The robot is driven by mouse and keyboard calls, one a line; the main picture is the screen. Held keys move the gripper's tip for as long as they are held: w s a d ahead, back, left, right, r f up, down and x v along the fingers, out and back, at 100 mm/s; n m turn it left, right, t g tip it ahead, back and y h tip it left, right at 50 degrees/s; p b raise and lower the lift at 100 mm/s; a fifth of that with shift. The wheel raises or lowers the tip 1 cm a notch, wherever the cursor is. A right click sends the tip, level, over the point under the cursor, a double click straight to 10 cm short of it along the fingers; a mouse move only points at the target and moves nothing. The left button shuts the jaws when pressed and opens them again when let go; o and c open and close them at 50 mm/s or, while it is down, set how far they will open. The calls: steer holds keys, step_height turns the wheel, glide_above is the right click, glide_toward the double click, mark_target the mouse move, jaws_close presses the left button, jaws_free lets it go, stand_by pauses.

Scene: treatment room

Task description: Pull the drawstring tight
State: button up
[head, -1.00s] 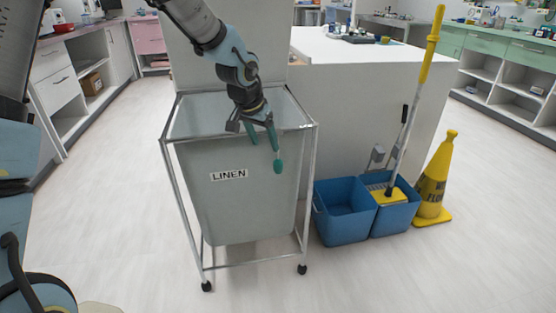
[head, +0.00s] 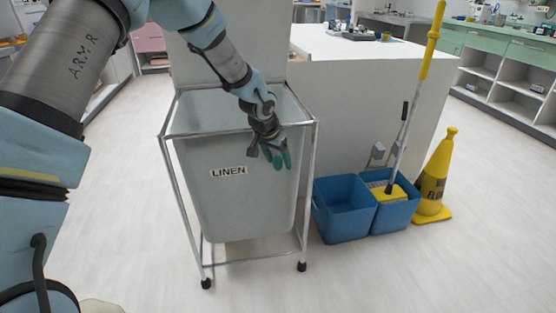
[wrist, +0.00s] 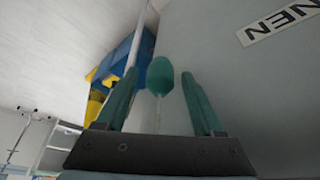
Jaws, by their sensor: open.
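A grey linen bag (head: 237,205) with a LINEN label hangs in a metal frame on wheels. In the wrist view, a green drawstring toggle (wrist: 160,75) hangs at the bag's front on a thin pale cord (wrist: 157,115). My gripper (head: 278,163) is at the front right of the bag, just below the rim, pointing down. In the wrist view my gripper (wrist: 161,80) is open, with one green finger on each side of the toggle and a gap to each. In the head view the toggle is hard to tell apart from the fingers.
The frame's metal rail (head: 225,133) runs across the bag's top front. Blue mop buckets (head: 345,222) stand close to its right, with a mop (head: 412,110) and a yellow cone (head: 434,180). A white-topped counter (head: 350,50) stands behind. The floor in front is clear.

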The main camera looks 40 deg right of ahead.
jaws_close()
stand_by(0.6)
stand_by(0.8)
